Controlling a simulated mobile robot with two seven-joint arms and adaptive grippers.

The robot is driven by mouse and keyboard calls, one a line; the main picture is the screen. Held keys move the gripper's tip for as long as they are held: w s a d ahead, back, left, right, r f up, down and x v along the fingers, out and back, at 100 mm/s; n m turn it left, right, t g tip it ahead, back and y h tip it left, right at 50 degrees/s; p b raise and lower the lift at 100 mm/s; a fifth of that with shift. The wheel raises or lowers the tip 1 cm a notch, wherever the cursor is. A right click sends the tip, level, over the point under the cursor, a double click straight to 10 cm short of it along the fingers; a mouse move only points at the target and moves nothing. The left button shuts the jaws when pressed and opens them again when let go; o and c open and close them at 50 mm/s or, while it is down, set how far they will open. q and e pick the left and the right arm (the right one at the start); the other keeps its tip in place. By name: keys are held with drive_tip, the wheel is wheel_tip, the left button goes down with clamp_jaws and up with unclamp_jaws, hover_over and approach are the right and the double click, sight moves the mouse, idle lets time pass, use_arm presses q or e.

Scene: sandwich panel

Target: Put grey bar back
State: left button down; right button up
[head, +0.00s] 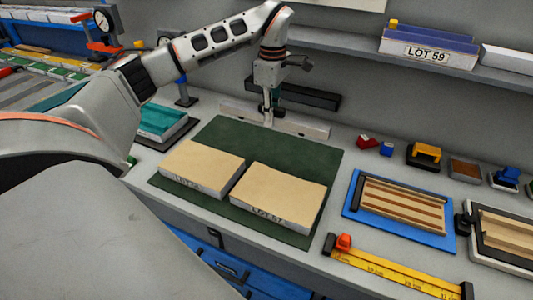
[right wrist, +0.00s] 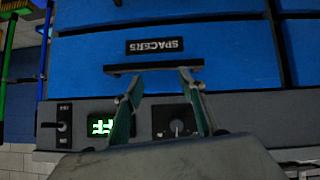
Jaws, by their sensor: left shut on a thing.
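The long light-grey bar (head: 300,126) lies along the back edge of the green mat in the head view, running left to right. My left gripper (head: 268,117) reaches down from above and is shut on the bar near its middle. The fingers hide a small part of it. I cannot tell whether the bar rests on the bench or is just clear of it. My right gripper (right wrist: 160,76) shows only in the right wrist view, open and empty, in front of a blue drawer (right wrist: 225,47) labelled SPACERS, its fingertips close to the dark handle (right wrist: 153,67).
Two tan panels (head: 278,197) lie on the green mat (head: 300,155). A black bar (head: 310,96) is behind the grey bar. A blue tray of strips (head: 360,215) and a yellow ruler (head: 390,272) are at right. A teal stack (head: 160,122) stands at left.

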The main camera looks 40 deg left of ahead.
sight(271, 165)
use_arm(q)
wheel_tip(271, 165, down, 16)
drive_tip(key=shift+w, duration=0.1)
idle(0.5)
drive_tip(key=c, duration=2.1)
unclamp_jaws()
drive_tip(key=shift+f, duration=0.15)
drive_tip(key=shift+c, duration=0.2)
